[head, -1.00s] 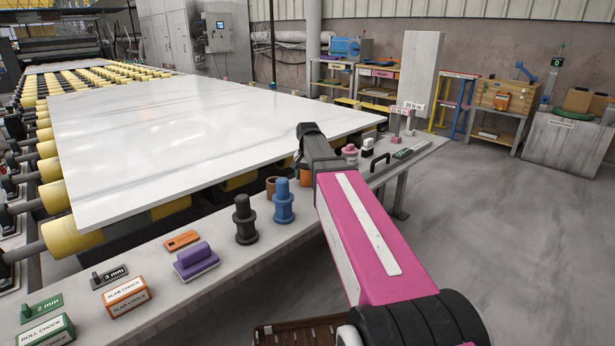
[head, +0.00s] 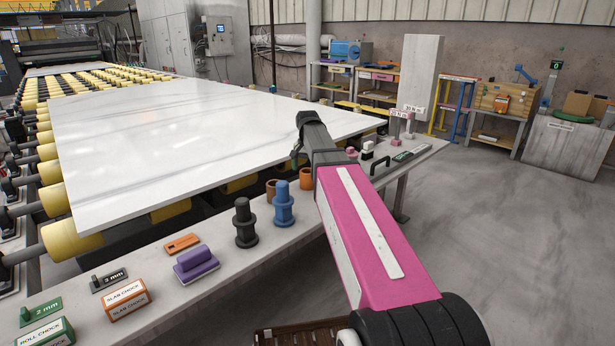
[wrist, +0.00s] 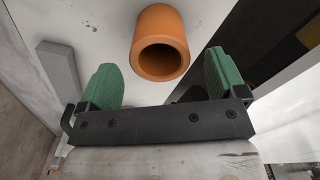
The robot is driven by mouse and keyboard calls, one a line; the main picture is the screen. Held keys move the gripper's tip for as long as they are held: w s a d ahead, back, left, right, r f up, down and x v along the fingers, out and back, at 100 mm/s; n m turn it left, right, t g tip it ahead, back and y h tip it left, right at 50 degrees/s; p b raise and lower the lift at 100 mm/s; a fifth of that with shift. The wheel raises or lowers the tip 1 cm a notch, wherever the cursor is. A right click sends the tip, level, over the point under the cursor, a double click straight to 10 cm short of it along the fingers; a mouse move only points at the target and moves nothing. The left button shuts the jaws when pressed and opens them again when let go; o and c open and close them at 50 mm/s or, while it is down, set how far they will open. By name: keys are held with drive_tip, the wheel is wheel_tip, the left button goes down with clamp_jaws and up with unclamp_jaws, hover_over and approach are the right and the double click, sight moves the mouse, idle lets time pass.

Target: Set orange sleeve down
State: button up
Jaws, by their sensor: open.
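The orange sleeve (head: 306,178) stands on the bench in the head view, partly hidden by my arm. In the wrist view the orange sleeve (wrist: 160,25) is a hollow cylinder, its round opening facing the camera. My gripper (wrist: 160,75) is open, with a green pad on either side of the sleeve's line and a visible gap on both sides. The sleeve appears apart from both pads. In the head view my gripper (head: 297,158) is above and beside the sleeve, mostly hidden by its own wrist.
A brown sleeve (head: 271,188), a blue stepped post (head: 283,205) and a black one (head: 245,225) stand left of the sleeve on the bench (head: 225,270). A purple block (head: 196,264) lies nearer. The large white slab (head: 200,130) lies behind the bench.

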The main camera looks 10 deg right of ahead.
wheel_tip(320, 180, up, 7)
drive_tip(key=shift+f, duration=0.15)
